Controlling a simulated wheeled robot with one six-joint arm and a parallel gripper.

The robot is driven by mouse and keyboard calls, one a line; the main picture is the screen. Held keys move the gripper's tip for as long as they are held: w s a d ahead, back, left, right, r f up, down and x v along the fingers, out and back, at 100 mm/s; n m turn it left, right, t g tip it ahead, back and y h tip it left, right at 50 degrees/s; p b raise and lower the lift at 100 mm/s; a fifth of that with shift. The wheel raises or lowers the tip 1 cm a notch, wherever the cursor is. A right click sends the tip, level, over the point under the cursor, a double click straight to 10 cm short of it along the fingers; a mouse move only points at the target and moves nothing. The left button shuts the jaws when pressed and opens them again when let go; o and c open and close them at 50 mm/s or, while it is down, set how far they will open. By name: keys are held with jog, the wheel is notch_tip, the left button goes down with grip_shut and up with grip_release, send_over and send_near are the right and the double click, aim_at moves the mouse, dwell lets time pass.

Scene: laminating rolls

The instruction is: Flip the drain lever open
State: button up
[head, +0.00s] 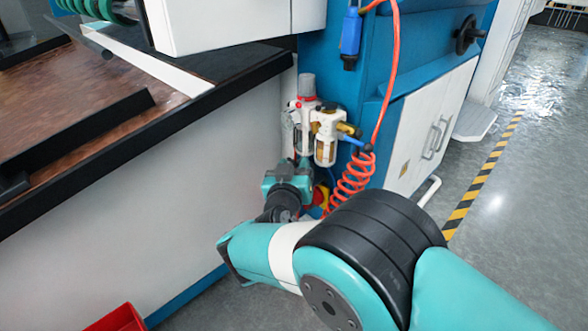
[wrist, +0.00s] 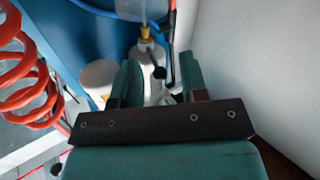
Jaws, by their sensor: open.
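The air filter unit (head: 326,138) hangs on the blue machine side in the head view, white with clear bowls. In the wrist view a clear bowl (wrist: 140,8) shows at the top, with a yellow fitting (wrist: 146,33) below it. A thin dark lever with a round black knob (wrist: 158,72) runs down from near this fitting; I take it as the drain lever. My gripper (wrist: 160,74) is open, its two teal fingers either side of the knob in the picture. I cannot tell whether they touch it. In the head view the drain lever is hidden behind my wrist.
A red coiled hose (head: 352,181) hangs close to the right of my wrist; it also shows at left in the wrist view (wrist: 25,75). A white container (wrist: 98,77) stands by the left finger. A pale panel (head: 150,205) closes off the left side.

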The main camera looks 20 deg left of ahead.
grip_shut()
jog(key=shift+d+r+n+y+p, duration=0.35)
jog(key=shift+n+y+p, duration=0.3)
jog(key=shift+p, duration=0.55)
jog(key=y, duration=0.1)
jog(key=n+g+y+p, duration=0.1)
jog(key=y+p, duration=0.1)
jog(key=shift+d+f+n+g, duration=0.25)
jog(key=shift+d+n+g, duration=0.05)
jog(key=shift+d+n, duration=0.1)
grip_release()
jog(key=shift+f, duration=0.1)
